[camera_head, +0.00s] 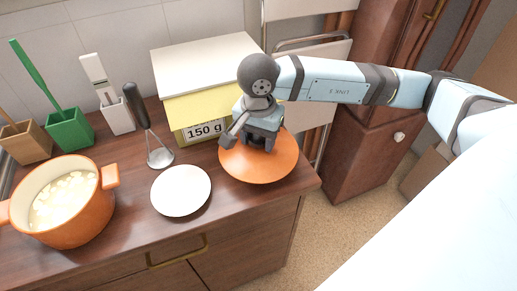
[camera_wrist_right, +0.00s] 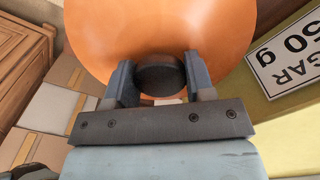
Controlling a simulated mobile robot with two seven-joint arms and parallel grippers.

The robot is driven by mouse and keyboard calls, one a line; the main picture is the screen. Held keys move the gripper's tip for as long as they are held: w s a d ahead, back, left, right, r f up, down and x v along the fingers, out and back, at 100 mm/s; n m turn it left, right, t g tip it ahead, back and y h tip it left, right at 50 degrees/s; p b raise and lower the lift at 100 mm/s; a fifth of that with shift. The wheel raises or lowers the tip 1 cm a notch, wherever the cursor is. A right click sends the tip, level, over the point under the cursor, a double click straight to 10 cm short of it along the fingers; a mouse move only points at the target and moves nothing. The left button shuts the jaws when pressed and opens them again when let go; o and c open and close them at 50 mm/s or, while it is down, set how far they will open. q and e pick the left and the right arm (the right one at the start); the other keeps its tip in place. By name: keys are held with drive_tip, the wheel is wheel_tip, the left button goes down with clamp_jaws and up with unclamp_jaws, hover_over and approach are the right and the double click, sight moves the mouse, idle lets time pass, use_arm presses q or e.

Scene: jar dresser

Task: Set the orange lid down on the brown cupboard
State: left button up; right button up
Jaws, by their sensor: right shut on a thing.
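The orange lid (camera_head: 262,171) is level or nearly so over the right end of the brown cupboard's top (camera_head: 228,208), in front of the yellow box. My right gripper (camera_head: 259,143) reaches down over it. In the right wrist view its two fingers stand on either side of the lid's dark knob (camera_wrist_right: 160,76), shut on it, with the orange lid (camera_wrist_right: 105,28) spread out beyond. I cannot tell whether the lid's underside touches the cupboard top. My left gripper is not in view.
The yellow box (camera_head: 188,108) stands close behind the lid. A white plate (camera_head: 181,191), a masher (camera_head: 158,155) and an orange pot (camera_head: 75,222) with pale pieces lie to the left. Utensil holders (camera_head: 70,129) stand at the back left. The cupboard's right edge is near the lid.

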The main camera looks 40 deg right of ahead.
sight(259, 151)
drive_tip(key=shift+f, duration=2)
drive_tip(key=shift+f, duration=0.1)
drive_tip(key=shift+f+b, duration=0.2)
drive_tip(key=shift+b, duration=0.3)
drive_tip(key=o, duration=1)
drive_tip(key=shift+r, duration=0.1)
drive_tip(key=shift+r, duration=0.1)
